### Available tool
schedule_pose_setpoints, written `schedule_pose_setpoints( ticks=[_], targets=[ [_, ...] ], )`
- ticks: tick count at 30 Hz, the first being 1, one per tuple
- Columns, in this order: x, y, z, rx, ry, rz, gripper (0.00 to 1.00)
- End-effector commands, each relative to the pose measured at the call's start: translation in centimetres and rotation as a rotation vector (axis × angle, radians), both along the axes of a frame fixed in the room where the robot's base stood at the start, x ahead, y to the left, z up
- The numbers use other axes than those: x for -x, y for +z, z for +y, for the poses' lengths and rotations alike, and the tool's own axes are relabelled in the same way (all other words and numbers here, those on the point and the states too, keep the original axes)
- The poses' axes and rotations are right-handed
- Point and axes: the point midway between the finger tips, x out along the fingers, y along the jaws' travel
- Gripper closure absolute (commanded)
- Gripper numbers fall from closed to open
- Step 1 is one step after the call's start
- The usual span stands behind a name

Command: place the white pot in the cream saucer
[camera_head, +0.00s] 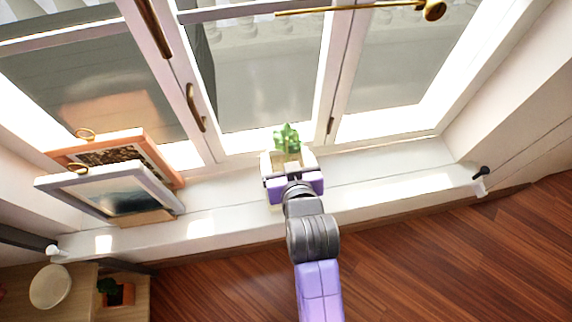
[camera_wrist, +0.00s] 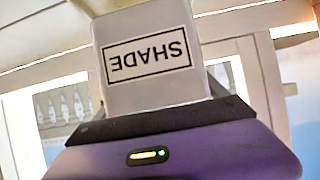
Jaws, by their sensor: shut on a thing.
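The white pot (camera_wrist: 150,88) fills the upper middle of the wrist view, with a black-framed "SHADE" label that reads upside down there. In the head view a green plant (camera_head: 287,138) shows at the pot's top, by the window. My gripper (camera_head: 289,164) is shut on the white pot at the window sill; I cannot tell whether the pot touches the sill. A round cream disc, which looks like the cream saucer (camera_head: 50,286), lies on a wooden surface at the lower left, well apart from my gripper. Its top looks empty.
Two framed pictures, one orange (camera_head: 160,158) and one white (camera_head: 115,195), lean on the left of the sill (camera_head: 400,187). A small plant in an orange pot (camera_head: 120,293) stands in a wooden compartment right of the saucer. The windows have brass handles. The wooden floor (camera_head: 430,260) is clear.

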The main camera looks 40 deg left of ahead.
Motion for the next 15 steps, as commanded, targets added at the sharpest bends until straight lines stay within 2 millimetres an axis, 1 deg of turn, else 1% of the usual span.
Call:
schedule_pose_setpoints(
  ticks=[1,3,6,9,15],
  targets=[
    [0.0,-1.0,0.0,0.002,0.000,0.003,0.85],
    [0.0,-2.0,0.0,0.001,0.000,0.002,0.85],
    [0.0,-3.0,0.0,-0.001,-0.001,0.001,0.85],
    [0.0,-3.5,0.0,-0.001,-0.001,0.001,0.85],
    [0.0,-3.4,0.0,-0.001,0.000,0.000,0.85]
  ],
)
